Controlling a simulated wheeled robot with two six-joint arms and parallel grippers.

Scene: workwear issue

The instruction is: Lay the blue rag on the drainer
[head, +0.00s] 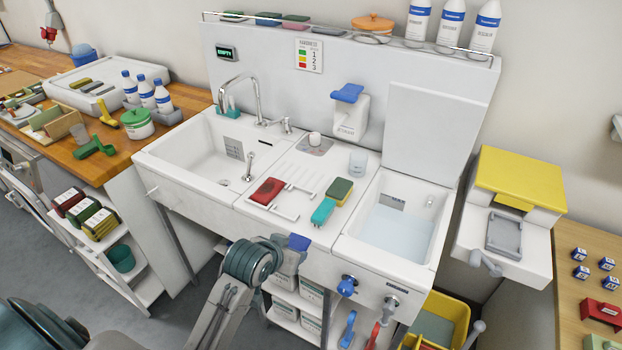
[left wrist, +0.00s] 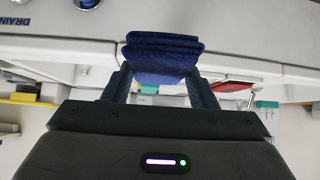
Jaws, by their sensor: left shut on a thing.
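The blue rag (head: 299,242) is a small folded dark-blue cloth. My left gripper (head: 290,259) is shut on it, in front of the sink unit's front edge. In the left wrist view the rag (left wrist: 162,58) sits between the two fingers (left wrist: 160,88). The drainer (head: 287,214) is the white ribbed area between the two basins. It carries a red item (head: 267,191), a teal item (head: 323,211) and a green and yellow sponge (head: 339,190). The rag is apart from the drainer. My right gripper is not in view.
The left basin (head: 190,150) looks empty; the right basin (head: 398,230) holds water, with its lid raised behind it. A clear glass (head: 357,162) stands at the drainer's back right. Blue and grey knobs (head: 347,286) stick out from the front.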

